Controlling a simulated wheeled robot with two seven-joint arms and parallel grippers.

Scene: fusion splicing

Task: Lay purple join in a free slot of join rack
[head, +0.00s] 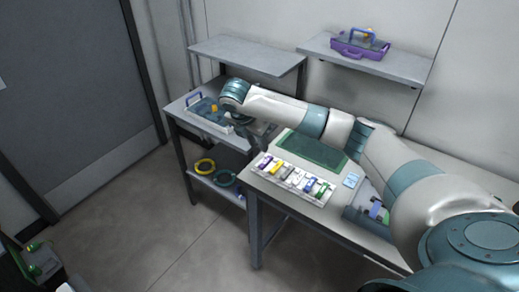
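The join rack (318,203) is a white rack near the front left of the workbench. Several coloured joins lie across it, among them yellow, white, blue and green ones. A purple piece (264,161), which looks like a join, is near its left end; it is too small to tell how it sits. My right arm reaches across the workbench to the left. My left gripper is not seen.
A green mat (305,150) lies behind the rack. A purple case (352,50) stands on the right wall shelf (393,67).

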